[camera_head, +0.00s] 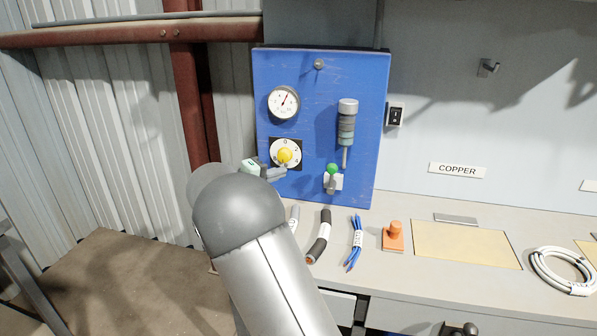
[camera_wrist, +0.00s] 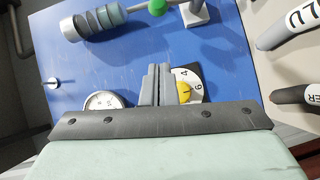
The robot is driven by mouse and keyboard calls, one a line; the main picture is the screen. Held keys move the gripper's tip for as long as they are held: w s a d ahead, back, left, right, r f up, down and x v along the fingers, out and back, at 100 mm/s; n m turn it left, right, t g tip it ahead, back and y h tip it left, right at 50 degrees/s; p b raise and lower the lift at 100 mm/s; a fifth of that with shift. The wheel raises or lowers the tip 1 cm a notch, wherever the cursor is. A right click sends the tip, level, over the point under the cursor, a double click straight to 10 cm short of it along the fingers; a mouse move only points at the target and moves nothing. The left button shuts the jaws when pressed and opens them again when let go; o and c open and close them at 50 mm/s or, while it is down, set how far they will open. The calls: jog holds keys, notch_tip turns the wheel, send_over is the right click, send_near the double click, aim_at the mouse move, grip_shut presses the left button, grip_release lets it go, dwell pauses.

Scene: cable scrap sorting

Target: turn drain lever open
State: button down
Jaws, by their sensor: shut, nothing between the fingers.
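The drain lever looks to be the small lever with a green ball knob (camera_head: 333,169) at the lower right of the blue panel (camera_head: 318,100). Its grey body sits on a white mount below the ball. In the wrist view the green ball (camera_wrist: 157,7) shows at the top edge, partly cut off, beside the white mount (camera_wrist: 196,13). My gripper (camera_head: 281,172) is shut and empty, left of the lever and apart from it. In the wrist view its fingers (camera_wrist: 157,70) are together, in front of the yellow selector knob (camera_wrist: 184,91); whether they touch it cannot be told.
The panel also bears a gauge (camera_head: 284,102), a selector dial (camera_head: 292,146) and a grey cylinder (camera_head: 347,125) above the lever. Cable pieces (camera_head: 320,238) and an orange stamp-like object (camera_head: 394,236) lie on the bench below. A black switch (camera_head: 396,114) is right of the panel.

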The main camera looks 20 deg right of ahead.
aim_at(332, 177)
jog(key=s+d+p+x, duration=0.1)
jog(key=s+p+x, duration=0.1)
jog(key=x, duration=1)
jog(key=shift+s+f, duration=0.25)
jog(key=shift+s, duration=0.05)
jog(key=shift+s+d+b, duration=0.1)
jog(key=shift+b, duration=0.5)
